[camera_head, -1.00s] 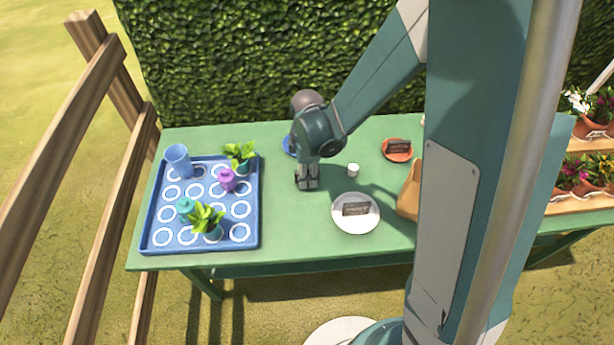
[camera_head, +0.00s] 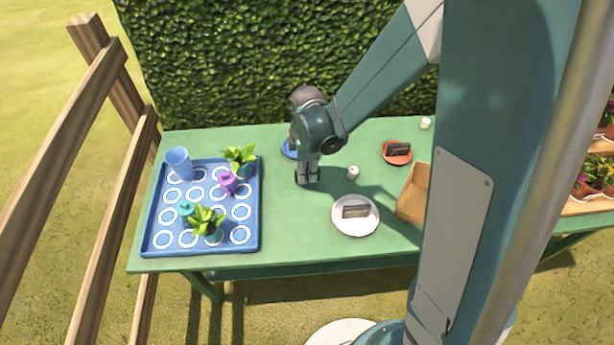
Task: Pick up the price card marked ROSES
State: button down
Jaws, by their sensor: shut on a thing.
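A dark price card (camera_head: 355,211) lies on a white plate (camera_head: 342,226) at the table's front middle. Another dark card (camera_head: 398,149) is on an orange plate (camera_head: 392,160) farther back at right. The lettering on both is too small to read, so I cannot tell which says ROSES. My gripper (camera_head: 307,177) points down over the table, left of both plates and apart from them. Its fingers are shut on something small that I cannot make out. A blue plate (camera_head: 288,149) is mostly hidden behind my gripper.
A small white cup (camera_head: 353,172) is right of my gripper. A brown box (camera_head: 415,194) stands right of the white plate.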

jog(key=shift+r+p, duration=0.9)
jog(key=shift+r, duration=2.95)
